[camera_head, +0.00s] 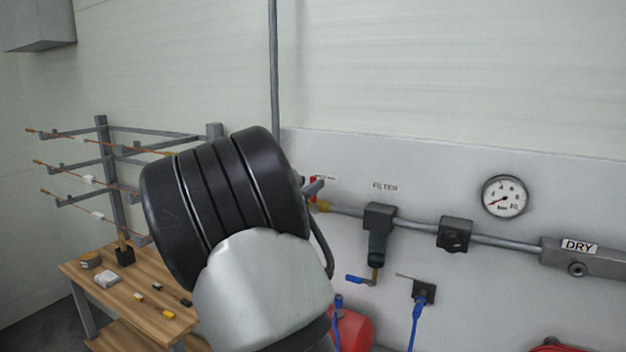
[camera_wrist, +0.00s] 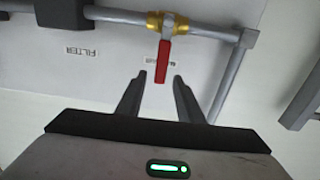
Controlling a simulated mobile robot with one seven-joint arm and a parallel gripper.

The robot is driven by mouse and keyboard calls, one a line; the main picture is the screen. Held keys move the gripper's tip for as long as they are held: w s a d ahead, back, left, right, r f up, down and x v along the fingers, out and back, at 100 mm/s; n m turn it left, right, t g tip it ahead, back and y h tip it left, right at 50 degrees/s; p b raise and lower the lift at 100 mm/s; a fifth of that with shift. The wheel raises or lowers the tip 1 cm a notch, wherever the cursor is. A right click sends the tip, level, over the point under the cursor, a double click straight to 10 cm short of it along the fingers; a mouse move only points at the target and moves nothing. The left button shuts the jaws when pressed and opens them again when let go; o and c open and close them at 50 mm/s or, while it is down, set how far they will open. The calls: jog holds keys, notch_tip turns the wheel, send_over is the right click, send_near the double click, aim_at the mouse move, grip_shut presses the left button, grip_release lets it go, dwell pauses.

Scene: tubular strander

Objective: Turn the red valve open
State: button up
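The red valve lever (camera_wrist: 163,62) hangs from a brass valve body (camera_wrist: 167,24) on a grey pipe in the wrist view, where the wall labels appear upside down. My gripper (camera_wrist: 159,78) is open, with one finger on each side of the lever's free end. A gap shows between the lever and each finger. In the head view, a bit of the red lever (camera_head: 313,182) and the brass fitting (camera_head: 323,206) show beside my gripper's grey finger (camera_head: 315,188). My black wrist hides the rest of the valve there.
Along the pipe to the right are a filter (camera_head: 378,230), a regulator (camera_head: 454,235), a pressure gauge (camera_head: 504,197) and a DRY unit (camera_head: 585,259). A blue-handled tap (camera_head: 360,279) sits below the filter. A wooden bench (camera_head: 125,310) and a wire rack (camera_head: 105,165) stand left.

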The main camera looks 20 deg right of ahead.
aim_at(312, 181)
jog(key=shift+x, duration=1.8)
grip_shut()
